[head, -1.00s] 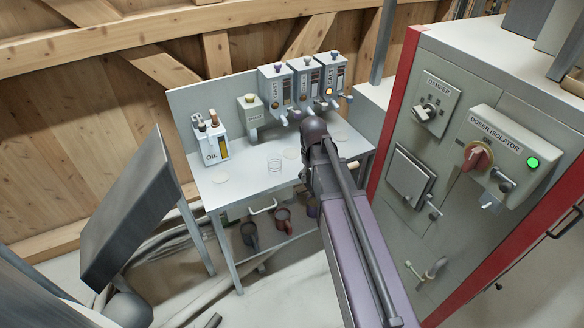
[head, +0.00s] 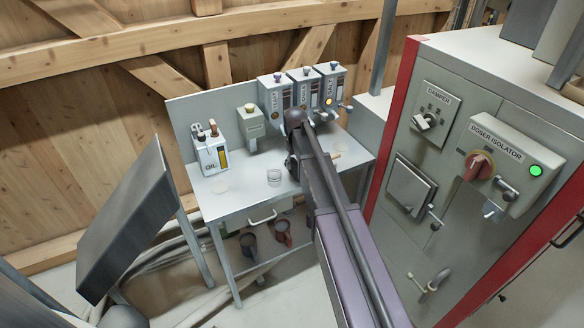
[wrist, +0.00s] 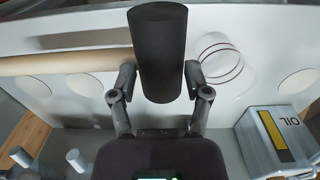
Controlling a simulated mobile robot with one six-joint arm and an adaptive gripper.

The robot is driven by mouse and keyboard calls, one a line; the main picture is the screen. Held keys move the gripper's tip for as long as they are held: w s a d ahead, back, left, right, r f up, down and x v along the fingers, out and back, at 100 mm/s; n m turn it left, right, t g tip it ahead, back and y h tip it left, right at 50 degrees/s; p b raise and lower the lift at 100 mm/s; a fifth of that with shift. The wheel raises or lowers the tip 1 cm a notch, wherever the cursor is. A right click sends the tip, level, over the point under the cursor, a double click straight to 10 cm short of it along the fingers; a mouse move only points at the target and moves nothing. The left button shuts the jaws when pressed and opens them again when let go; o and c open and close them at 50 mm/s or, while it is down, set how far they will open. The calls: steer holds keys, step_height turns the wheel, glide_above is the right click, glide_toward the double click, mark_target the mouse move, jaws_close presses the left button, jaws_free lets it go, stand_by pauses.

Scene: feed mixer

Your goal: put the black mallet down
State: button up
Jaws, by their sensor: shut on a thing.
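The black mallet shows in the wrist view as a thick black cylindrical head (wrist: 158,45) with a tan handle (wrist: 60,63) running left from it. My gripper (wrist: 160,82) is shut on the head, one finger on each side. In the head view my wrist and arm hide most of the mallet; only a tan bit of handle (head: 334,156) shows to the right. My gripper is over the grey worktable (head: 240,200). The gap between mallet and tabletop is hard to judge.
A clear round container (head: 274,176) stands close left of my gripper. An oil can (head: 211,155) is farther left, with a pale disc (head: 220,187) in front. Three dispensers (head: 305,88) line the back. Mugs (head: 282,232) sit on the lower shelf. A red-edged cabinet (head: 450,150) stands right.

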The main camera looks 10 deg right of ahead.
mark_target(293, 160)
steer(key=shift+w+a, duration=0.15)
steer(key=shift+w, duration=0.55)
steer(key=shift+w, duration=0.1)
steer(key=shift+w+a+f, duration=0.1)
steer(key=shift+w, duration=0.1)
steer(key=shift+w+f+b, duration=0.4)
steer(key=shift+f+b, duration=0.05)
steer(key=shift+b, duration=0.1)
steer(key=shift+f+b, duration=1.35)
steer(key=shift+f, duration=0.1)
steer(key=o, duration=1)
steer(key=shift+c, duration=0.2)
steer(key=shift+r, duration=0.2)
